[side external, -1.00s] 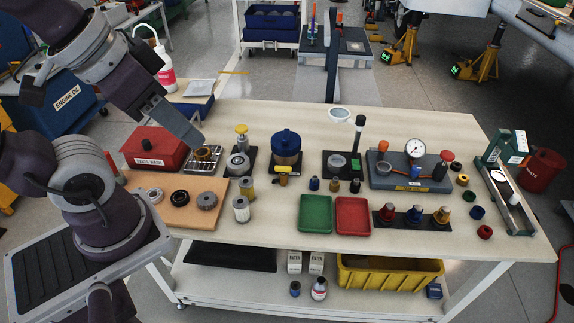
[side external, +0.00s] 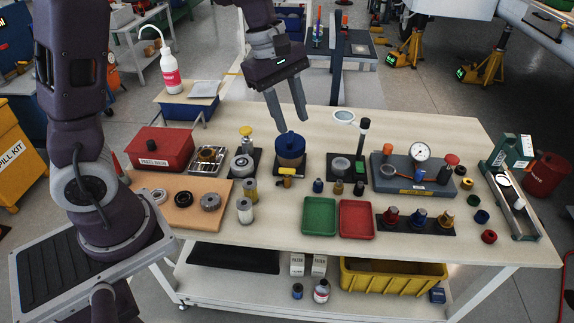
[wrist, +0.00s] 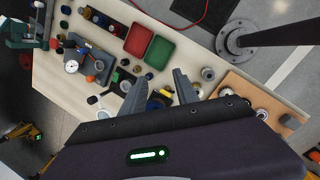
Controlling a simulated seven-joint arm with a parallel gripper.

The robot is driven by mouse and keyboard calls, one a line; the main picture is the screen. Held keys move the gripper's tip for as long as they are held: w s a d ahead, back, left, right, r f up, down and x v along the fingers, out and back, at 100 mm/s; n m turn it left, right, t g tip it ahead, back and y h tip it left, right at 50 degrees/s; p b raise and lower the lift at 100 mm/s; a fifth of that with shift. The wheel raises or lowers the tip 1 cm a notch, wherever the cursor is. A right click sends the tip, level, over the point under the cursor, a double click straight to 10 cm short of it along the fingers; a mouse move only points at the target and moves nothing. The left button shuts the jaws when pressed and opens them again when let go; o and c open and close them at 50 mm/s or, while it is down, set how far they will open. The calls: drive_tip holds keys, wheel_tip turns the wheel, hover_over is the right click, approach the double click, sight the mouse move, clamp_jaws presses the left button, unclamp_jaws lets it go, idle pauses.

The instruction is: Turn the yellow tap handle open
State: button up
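The pot stands on a dark base near the middle of the table. My gripper (side external: 290,122) is open and empty, fingers pointing down, above the blue lid and apart from the handle. In the wrist view the gripper (wrist: 158,78) shows its two fingers spread, with the blue pot (wrist: 156,103) between them and partly hidden by my gripper body. A small yellow patch, likely the handle (wrist: 167,91), shows between the fingers.
A yellow-knobbed fitting (side external: 246,138) stands left of the pot, and a black-topped post (side external: 363,127) stands right. Small bottles and fittings sit in front. Green (side external: 319,217) and red (side external: 356,219) trays lie near the front edge. The table's back strip is mostly clear.

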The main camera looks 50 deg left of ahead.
drive_tip(key=w+a+f+n, duration=0.3)
drive_tip(key=w+f+n, duration=0.1)
drive_tip(key=f, duration=0.3)
drive_tip(key=n+g+y, duration=0.2)
drive_tip(key=n, duration=0.3)
hover_over(287, 169)
drive_tip(key=f, duration=1)
drive_tip(key=shift+d, duration=0.2)
drive_tip(key=shift+n+y, duration=0.3)
drive_tip(key=shift+n, duration=0.1)
drive_tip(key=f, duration=0.7)
drive_tip(key=shift+a+f, duration=0.25)
drive_tip(key=shift+f, duration=0.15)
clamp_jaws()
